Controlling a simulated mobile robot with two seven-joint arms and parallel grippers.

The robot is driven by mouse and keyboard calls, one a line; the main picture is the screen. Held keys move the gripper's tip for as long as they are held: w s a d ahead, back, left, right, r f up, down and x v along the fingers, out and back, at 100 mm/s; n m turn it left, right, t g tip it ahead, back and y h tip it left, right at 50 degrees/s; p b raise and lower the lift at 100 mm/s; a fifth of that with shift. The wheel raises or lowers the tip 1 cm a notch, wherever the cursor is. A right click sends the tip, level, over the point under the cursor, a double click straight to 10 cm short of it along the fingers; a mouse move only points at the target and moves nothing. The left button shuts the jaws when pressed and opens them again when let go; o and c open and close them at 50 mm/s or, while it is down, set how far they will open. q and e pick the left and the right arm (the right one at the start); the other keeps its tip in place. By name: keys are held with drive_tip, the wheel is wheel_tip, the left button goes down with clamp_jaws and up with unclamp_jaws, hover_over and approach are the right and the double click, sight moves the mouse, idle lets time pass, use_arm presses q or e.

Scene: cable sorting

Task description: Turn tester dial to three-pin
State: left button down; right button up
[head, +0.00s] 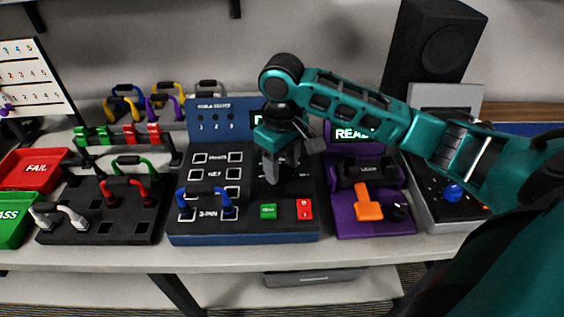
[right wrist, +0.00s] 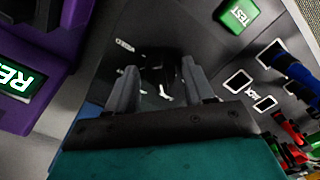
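The tester (head: 242,239) is a blue-edged black box with a raised back panel, sockets marked by white squares and a "3-PIN" label on the lowest row. A blue cable (head: 207,211) is plugged in at that row. My right gripper (head: 280,168) points down over the tester's right half, above its green button (head: 268,211) and red button (head: 304,209). In the right wrist view its two grey fingers (right wrist: 160,90) are apart. Dark surface with small white marks shows between them. My left gripper is not in view.
A purple device (head: 375,222) with an orange handle stands close right of the tester. A black rack (head: 102,229) with red, white and green cables stands left. Red FAIL (head: 41,169) and green PASS (head: 12,216) trays are at far left.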

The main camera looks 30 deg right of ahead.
sight(282, 165)
drive_tip(key=shift+o, duration=0.7)
wheel_tip(282, 165, up, 13)
drive_tip(key=shift+s+f, duration=0.1)
idle(0.6)
